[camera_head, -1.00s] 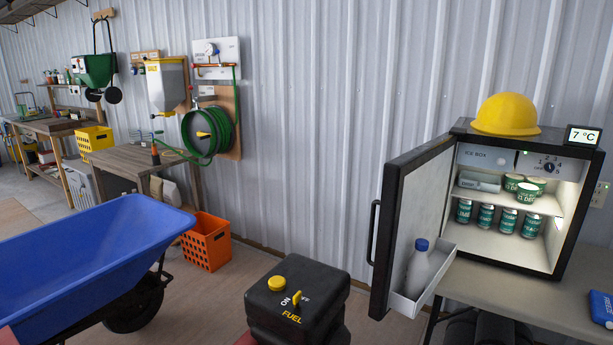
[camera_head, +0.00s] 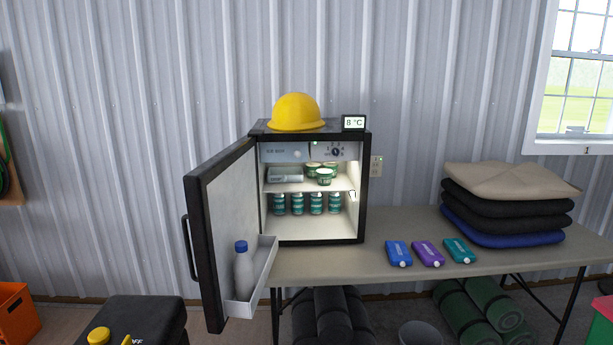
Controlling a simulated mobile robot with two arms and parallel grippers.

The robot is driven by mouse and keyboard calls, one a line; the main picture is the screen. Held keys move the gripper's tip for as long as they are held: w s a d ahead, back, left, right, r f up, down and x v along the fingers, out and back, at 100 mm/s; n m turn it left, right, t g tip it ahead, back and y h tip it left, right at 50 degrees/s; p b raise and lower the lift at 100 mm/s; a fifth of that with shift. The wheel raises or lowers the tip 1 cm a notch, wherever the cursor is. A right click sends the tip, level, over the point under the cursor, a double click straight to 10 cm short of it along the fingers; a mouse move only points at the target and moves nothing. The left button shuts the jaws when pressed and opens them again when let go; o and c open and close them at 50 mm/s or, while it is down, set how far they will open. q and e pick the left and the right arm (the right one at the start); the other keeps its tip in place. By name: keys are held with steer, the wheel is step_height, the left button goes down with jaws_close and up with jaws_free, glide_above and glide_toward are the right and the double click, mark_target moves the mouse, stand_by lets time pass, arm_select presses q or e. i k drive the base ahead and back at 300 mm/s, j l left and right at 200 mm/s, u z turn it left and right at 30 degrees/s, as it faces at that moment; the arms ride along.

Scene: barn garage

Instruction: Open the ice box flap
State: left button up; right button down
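The black mini fridge (camera_head: 367,200) stands on the table against the metal wall. Its door (camera_head: 227,225) hangs wide open to the left, with a white bottle (camera_head: 243,272) in the door tray. The ice box flap (camera_head: 284,154) is a pale panel at the top left inside, with a small round knob, and it looks shut. A dial (camera_head: 335,152) sits to its right. Tubs (camera_head: 325,175) and a pale box lie on the shelf below, with green cans (camera_head: 316,204) underneath. Neither of my grippers shows in the view.
A yellow hard hat (camera_head: 297,112) and an 8 °C display (camera_head: 354,123) sit on the fridge. Blue, purple and teal packs (camera_head: 428,253) and folded blankets (camera_head: 508,205) lie on the table (camera_head: 330,264). A black fuel tank (camera_head: 145,318) stands at the lower left.

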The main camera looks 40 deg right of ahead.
mark_target(269, 152)
steer(key=i+l, duration=0.15)
steer(key=l, duration=0.25)
steer(key=i+l, duration=0.1)
steer(key=l, duration=0.3)
steer(key=i+l, duration=0.15)
steer(key=l, duration=0.3)
steer(key=i+l, duration=0.15)
steer(key=l, duration=0.25)
steer(key=u, duration=0.05)
